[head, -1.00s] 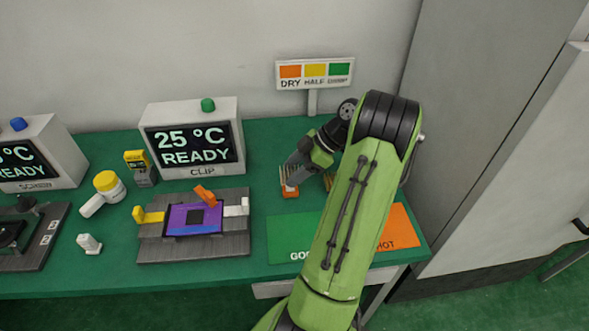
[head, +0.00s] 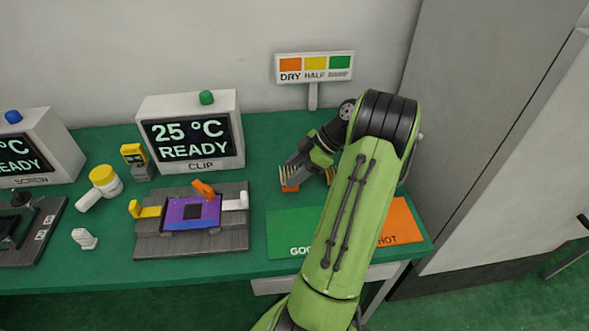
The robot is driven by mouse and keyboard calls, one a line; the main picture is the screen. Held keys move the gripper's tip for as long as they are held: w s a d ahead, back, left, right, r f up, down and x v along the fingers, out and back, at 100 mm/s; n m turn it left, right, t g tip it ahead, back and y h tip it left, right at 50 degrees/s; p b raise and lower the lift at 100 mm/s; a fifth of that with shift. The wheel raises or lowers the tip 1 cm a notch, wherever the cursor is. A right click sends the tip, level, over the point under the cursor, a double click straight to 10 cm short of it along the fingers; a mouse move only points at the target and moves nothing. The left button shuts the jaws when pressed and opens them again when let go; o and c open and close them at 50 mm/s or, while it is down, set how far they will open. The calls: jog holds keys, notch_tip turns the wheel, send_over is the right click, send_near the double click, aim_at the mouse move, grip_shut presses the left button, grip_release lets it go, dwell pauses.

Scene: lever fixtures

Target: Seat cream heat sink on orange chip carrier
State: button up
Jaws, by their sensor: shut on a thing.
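A small cream finned piece, which looks like the cream heat sink (head: 284,172), is at the back of the bench, right of centre. An orange piece (head: 290,188) shows right under it. My gripper (head: 294,178) points down at the finned piece and is shut on it, with the fingertips partly hiding it. I cannot tell whether it is clear of the orange piece. A purple-blue board with a black chip (head: 192,212) lies in a dark grey fixture (head: 160,246), with an orange lever (head: 203,189), a yellow lever (head: 145,209) and a white lever (head: 237,202) around it.
A second finned piece (head: 329,176) stands right of my gripper, partly hidden. Behind are a CLIP display (head: 189,138) and a DRY/HALF sign (head: 314,68). Green (head: 292,232) and orange (head: 402,222) mats lie in front, partly covered by my arm.

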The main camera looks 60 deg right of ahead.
jog(key=shift+f, duration=0.2)
jog(key=shift+f+b, duration=0.55)
jog(key=o, duration=1.6)
jog(key=shift+r+p, duration=3.3)
jog(key=shift+r, duration=0.35)
jog(key=shift+f, duration=0.1)
